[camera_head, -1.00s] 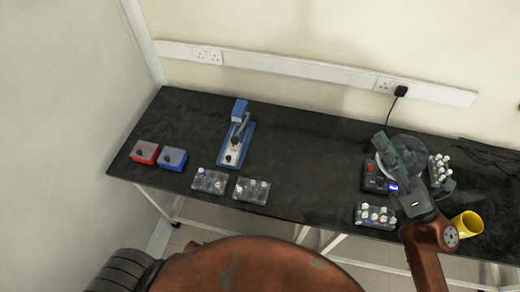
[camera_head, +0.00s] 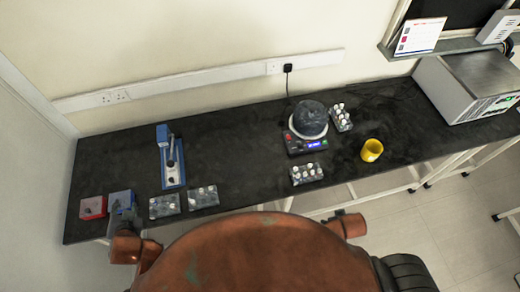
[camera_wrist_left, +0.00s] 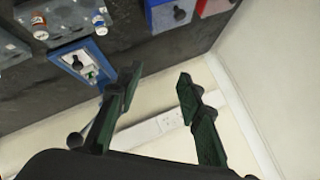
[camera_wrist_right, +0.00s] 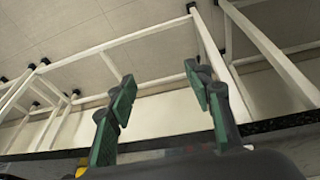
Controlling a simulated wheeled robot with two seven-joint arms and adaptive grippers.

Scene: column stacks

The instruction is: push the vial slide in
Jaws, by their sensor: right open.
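A blue press-like device (camera_head: 172,178) stands upright on the black bench, left of the middle in the head view. It has a blue head on top and a pale plate low at its front. The left wrist view shows its base (camera_wrist_left: 62,60) with small vials close by; I cannot tell how far in the slide is. My left gripper (camera_wrist_left: 160,80) is open and empty. In the head view it (camera_head: 122,216) is near the bench's front edge, by the blue box, apart from the device. My right gripper (camera_wrist_right: 160,76) is open and empty, below the bench edge.
A red box (camera_head: 93,207) and a blue box (camera_head: 121,200) sit left of the device. Vial racks (camera_head: 164,206) (camera_head: 203,197) stand in front of it. A dark domed device (camera_head: 310,120), more racks (camera_head: 307,174) and a yellow cup (camera_head: 371,150) stand to the right.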

